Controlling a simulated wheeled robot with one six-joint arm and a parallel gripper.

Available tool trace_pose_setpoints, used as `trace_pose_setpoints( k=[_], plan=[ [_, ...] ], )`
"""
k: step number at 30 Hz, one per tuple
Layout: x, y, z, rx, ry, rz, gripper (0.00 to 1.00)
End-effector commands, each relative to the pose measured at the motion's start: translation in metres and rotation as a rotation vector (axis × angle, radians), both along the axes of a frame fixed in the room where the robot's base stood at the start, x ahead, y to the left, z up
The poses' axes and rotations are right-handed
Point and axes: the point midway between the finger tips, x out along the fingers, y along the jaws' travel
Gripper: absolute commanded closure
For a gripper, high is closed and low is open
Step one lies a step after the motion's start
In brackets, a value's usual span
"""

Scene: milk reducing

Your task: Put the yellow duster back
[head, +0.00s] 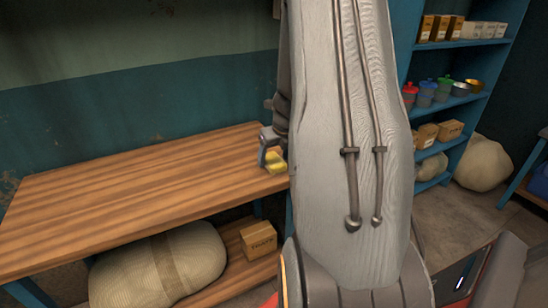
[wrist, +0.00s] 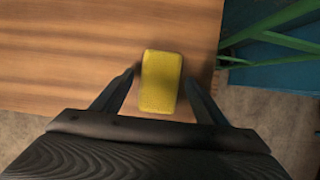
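The yellow duster (wrist: 161,82) is a small rounded block over the right end of the wooden table (head: 110,195). In the head view the duster (head: 275,163) shows just below my gripper (head: 268,156), partly hidden by it. In the wrist view my gripper (wrist: 161,74) has one finger on each side of the duster, with a narrow gap at both sides. The gripper looks open around the duster and not closed on it. I cannot tell whether the duster touches the tabletop.
My arm blocks the middle of the head view. A blue shelf (head: 462,100) at the right holds boxes, coloured bottles and bowls. A sack (head: 160,268) and a cardboard box (head: 258,240) lie on the table's lower board. The tabletop left of the duster is clear.

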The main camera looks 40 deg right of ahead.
Motion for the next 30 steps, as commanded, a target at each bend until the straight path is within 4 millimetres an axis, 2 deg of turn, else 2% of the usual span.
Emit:
trace_pose_setpoints(
  k=[8, 11, 24, 30],
  plan=[
    [0.000, 0.000, 0.002, 0.000, 0.000, 0.000, 0.33],
    [-0.003, 0.001, 0.010, 0.000, -0.001, 0.000, 0.33],
    [-0.034, 0.008, 0.088, -0.002, -0.003, 0.000, 0.33],
    [-0.042, 0.010, 0.108, 0.000, -0.002, 0.000, 0.33]
  ],
)
